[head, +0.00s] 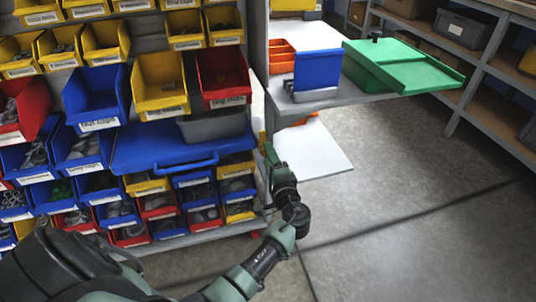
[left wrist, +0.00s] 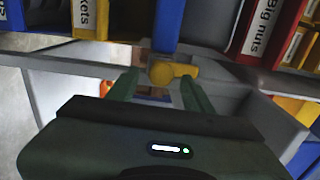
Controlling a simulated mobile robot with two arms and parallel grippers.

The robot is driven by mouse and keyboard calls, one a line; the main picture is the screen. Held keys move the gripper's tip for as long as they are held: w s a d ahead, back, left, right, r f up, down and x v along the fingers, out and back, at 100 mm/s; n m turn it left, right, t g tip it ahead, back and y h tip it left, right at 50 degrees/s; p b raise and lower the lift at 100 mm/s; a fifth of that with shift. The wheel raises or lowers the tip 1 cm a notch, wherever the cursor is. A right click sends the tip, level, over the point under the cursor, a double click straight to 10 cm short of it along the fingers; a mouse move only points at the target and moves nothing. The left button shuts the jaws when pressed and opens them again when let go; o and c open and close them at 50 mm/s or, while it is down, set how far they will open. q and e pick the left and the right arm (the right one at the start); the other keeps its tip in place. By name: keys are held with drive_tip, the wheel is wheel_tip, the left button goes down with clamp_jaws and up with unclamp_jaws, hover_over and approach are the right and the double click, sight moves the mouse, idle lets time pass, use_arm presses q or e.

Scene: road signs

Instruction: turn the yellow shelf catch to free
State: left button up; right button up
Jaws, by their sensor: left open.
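The yellow shelf catch (left wrist: 174,72) shows in the left wrist view as a short rounded knob on the grey shelf frame, just beyond my fingertips. My left gripper (left wrist: 159,86) is open, with one finger on each side of the catch in the picture. I cannot tell whether either finger touches it. In the head view my left gripper (head: 268,157) is at the right end of the bin rack, by the upright post. My right gripper is not in view.
The rack (head: 258,60) holds several blue, yellow and red bins on the left. A blue lid-like panel with a handle (head: 180,150) is close to the gripper. A grey shelf with a green box (head: 385,65) and a blue bin (head: 317,70) is at right. The floor (head: 420,200) is clear.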

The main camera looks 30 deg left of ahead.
use_arm(q)
drive_tip(key=v, duration=0.6)
drive_tip(key=shift+s+d, duration=0.15)
